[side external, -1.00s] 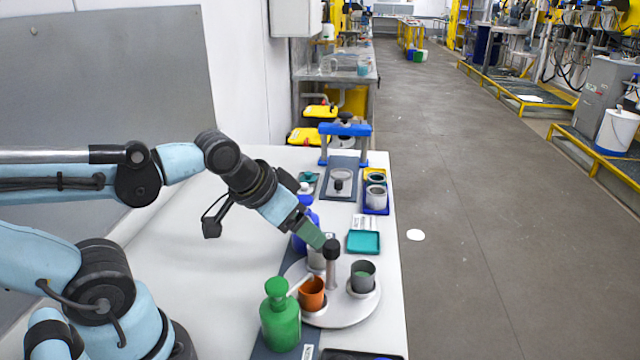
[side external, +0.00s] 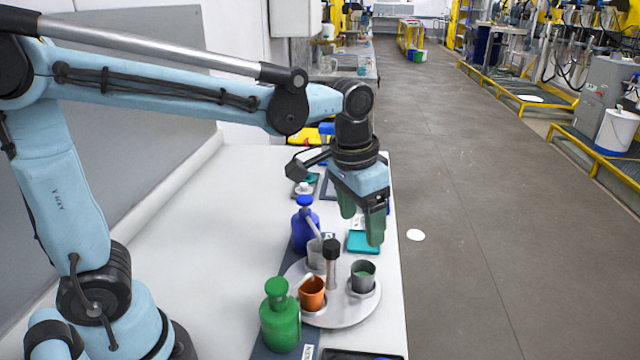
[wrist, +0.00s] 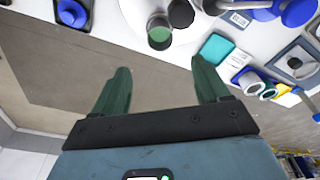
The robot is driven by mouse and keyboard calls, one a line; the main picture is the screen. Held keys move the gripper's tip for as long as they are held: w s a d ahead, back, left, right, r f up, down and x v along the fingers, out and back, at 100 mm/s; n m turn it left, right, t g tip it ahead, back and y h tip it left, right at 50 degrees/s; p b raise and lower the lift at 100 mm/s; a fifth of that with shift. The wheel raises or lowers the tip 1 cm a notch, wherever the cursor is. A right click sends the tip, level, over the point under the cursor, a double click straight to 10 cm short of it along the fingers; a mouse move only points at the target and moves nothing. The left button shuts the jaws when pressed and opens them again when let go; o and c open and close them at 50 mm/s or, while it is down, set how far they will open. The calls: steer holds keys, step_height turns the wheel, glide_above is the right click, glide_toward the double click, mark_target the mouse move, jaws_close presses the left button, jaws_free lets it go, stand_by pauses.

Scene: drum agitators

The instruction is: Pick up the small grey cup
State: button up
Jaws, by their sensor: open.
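A dark grey cup (side external: 363,276) with green inside stands upright in a holder at the right of a round light grey turntable (side external: 340,318). It also shows in the wrist view (wrist: 159,38), beyond the fingertips. A lighter grey cup (side external: 316,256) stands at the turntable's back left, partly behind the central post. An orange cup (side external: 312,293) stands at the front. I cannot tell which grey cup is meant. My gripper (side external: 361,226) is open and empty, pointing down above the bench and behind the dark grey cup; it also shows in the wrist view (wrist: 158,67).
A black-topped post (side external: 331,262) rises from the turntable's middle. A green bottle (side external: 280,318) stands at front left and a blue bottle (side external: 304,228) at back left. A teal tray (side external: 363,242) lies behind the turntable. The bench's right edge is close.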

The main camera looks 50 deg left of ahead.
glide_above(363, 269)
steer(key=s+d, duration=0.2)
step_height(363, 269, down, 6)
steer(key=shift+w+a+f, duration=0.1)
steer(key=shift+f, duration=0.95)
steer(key=shift+w+a+f, duration=0.15)
steer(key=shift+f, duration=0.9)
steer(key=shift+w+a+f, duration=0.1)
steer(key=shift+f, duration=0.95)
steer(key=c, duration=1.1)
